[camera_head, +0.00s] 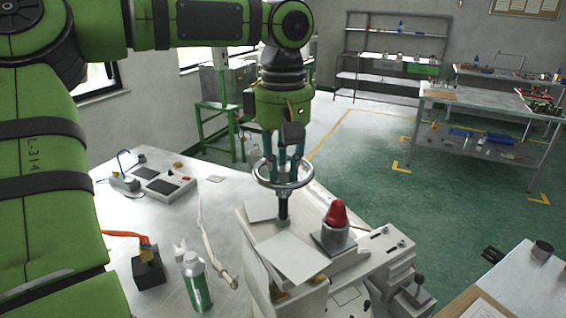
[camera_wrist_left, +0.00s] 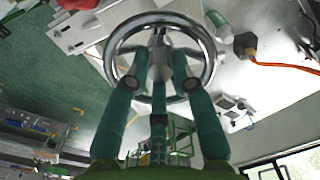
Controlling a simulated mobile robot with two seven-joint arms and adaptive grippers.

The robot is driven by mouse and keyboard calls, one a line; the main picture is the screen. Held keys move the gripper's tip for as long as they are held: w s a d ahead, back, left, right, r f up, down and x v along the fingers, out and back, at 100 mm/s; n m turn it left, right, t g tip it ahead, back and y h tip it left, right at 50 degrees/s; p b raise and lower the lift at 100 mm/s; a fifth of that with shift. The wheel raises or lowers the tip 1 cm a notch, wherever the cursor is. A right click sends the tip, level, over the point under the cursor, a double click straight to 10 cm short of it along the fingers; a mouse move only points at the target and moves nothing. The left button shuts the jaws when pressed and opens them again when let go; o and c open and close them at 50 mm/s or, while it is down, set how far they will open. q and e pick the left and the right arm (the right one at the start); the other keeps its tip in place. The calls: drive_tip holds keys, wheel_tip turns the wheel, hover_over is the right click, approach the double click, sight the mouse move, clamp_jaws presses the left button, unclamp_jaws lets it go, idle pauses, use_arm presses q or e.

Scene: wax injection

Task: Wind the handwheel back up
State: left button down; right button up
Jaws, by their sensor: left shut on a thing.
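The handwheel (camera_head: 283,184) is a chrome ring on a dark vertical shaft (camera_head: 283,208) on top of the wax injection machine (camera_head: 262,222). My left gripper (camera_head: 281,170) comes down from above with its teal fingers inside the ring, shut on the wheel's hub. In the left wrist view the handwheel's rim (camera_wrist_left: 207,60) circles the fingers (camera_wrist_left: 160,70), which close around the middle; the exact contact is partly hidden by the fingers. My right gripper shows in neither view.
A red-topped part (camera_head: 337,214) stands on the machine just right of the handwheel. A green and white bottle (camera_head: 196,282), a black block with an orange cable (camera_head: 148,268) and a grey device (camera_head: 163,186) are on the white table. Shelves and benches stand far behind.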

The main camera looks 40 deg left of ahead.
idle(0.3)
use_arm(q)
drive_tip(key=c, duration=1.3)
unclamp_jaws()
drive_tip(key=shift+r, duration=0.1)
wheel_tip(320, 180, up, 12)
drive_tip(key=shift+d+f, duration=0.1)
drive_tip(key=shift+f, duration=0.1)
